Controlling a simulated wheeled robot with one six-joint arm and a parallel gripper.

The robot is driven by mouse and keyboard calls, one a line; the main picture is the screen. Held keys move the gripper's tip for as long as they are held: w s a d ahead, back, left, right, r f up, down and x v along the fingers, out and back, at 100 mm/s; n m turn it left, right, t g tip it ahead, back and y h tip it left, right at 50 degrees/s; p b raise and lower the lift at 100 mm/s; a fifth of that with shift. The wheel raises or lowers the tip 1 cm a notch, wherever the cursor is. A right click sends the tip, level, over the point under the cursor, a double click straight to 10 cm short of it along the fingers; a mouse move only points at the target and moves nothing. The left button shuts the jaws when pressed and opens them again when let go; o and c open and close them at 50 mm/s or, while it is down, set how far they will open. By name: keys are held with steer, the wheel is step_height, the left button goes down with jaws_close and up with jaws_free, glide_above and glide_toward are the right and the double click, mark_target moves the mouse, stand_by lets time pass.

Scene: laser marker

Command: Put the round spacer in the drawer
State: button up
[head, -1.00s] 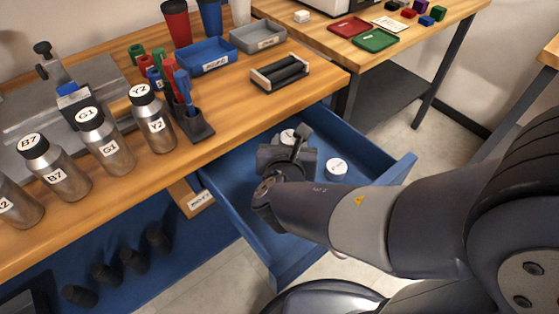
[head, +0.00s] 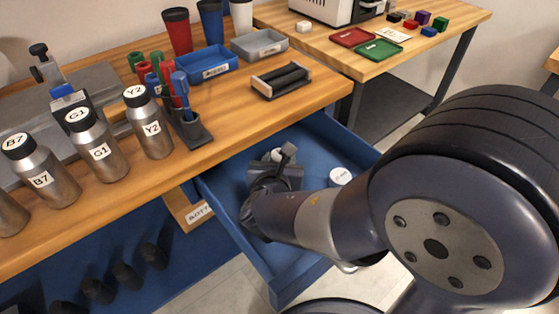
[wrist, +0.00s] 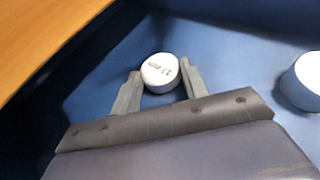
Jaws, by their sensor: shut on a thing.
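The drawer (head: 290,290) is blue and pulled open below the workbench. My gripper (head: 272,165) is inside it, shut on a white round spacer. In the wrist view the spacer (wrist: 160,72) has dark print on its top and sits between my two fingertips (wrist: 158,82). In the head view only a small part of the spacer (head: 277,154) shows behind my gripper. I cannot tell whether it touches the drawer floor. A second white round piece (head: 340,177) lies in the drawer to the right; it also shows in the wrist view (wrist: 304,82).
Steel bottles (head: 98,148), a pen holder (head: 190,125), a blue tray (head: 207,66), a grey tray (head: 258,45) and a black roller stand (head: 281,80) are on the workbench. My arm covers the drawer's right front side.

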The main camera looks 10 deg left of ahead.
steer(key=shift+f, duration=0.1)
steer(key=shift+f, duration=0.15)
steer(key=o, duration=1)
steer(key=shift+r, duration=0.3)
steer(key=shift+s+r, duration=0.2)
steer(key=shift+s, duration=0.15)
steer(key=p+v, duration=0.2)
steer(key=v, duration=0.4)
steer(key=shift+s, duration=0.35)
